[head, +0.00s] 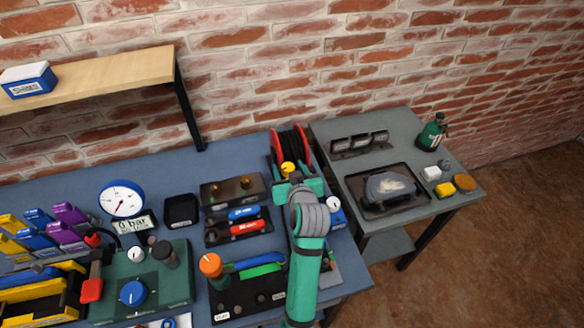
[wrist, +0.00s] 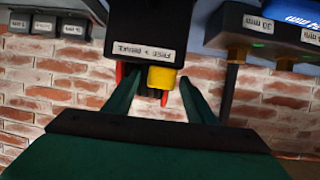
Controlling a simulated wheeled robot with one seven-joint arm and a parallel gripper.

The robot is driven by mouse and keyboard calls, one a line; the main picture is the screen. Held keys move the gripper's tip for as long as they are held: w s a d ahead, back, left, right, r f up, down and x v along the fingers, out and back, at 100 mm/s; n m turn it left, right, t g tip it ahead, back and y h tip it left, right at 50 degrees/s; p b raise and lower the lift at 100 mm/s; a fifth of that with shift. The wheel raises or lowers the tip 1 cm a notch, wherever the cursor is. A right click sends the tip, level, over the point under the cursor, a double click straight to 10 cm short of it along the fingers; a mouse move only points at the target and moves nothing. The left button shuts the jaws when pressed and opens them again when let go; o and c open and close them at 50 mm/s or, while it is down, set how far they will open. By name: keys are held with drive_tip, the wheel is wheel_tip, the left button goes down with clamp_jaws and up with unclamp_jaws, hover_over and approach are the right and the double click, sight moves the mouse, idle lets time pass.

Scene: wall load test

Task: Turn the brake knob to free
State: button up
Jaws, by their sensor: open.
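The yellow brake knob (head: 287,168) is on the front of the cable reel with red flanges (head: 291,146), at the back right of the blue bench. In the wrist view, the yellow knob (wrist: 162,78) is beside a black block (wrist: 150,30) with a label that appears to read "FREE" and "BRAKE". My gripper (head: 297,186) is close in front of the reel. The knob's exact setting is unclear.
A block with two brass fittings (head: 233,188) stands left of the reel. A tool tray (head: 238,226) and a green panel with a blue knob (head: 145,285) lie nearer. A grey side table (head: 400,135) stands at right. The brick wall is close behind the reel.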

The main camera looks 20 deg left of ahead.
drive_tip(key=shift+w+a+f, duration=0.15)
drive_tip(key=shift+w+a, duration=0.1)
drive_tip(key=shift+a, duration=0.3)
drive_tip(key=shift+w+d, duration=0.15)
drive_tip(key=shift+d, duration=0.2)
drive_tip(key=c, duration=1)
drive_tip(key=shift+c, duration=0.2)
drive_tip(key=shift+w+y, duration=0.2)
drive_tip(key=shift+y, duration=0.2)
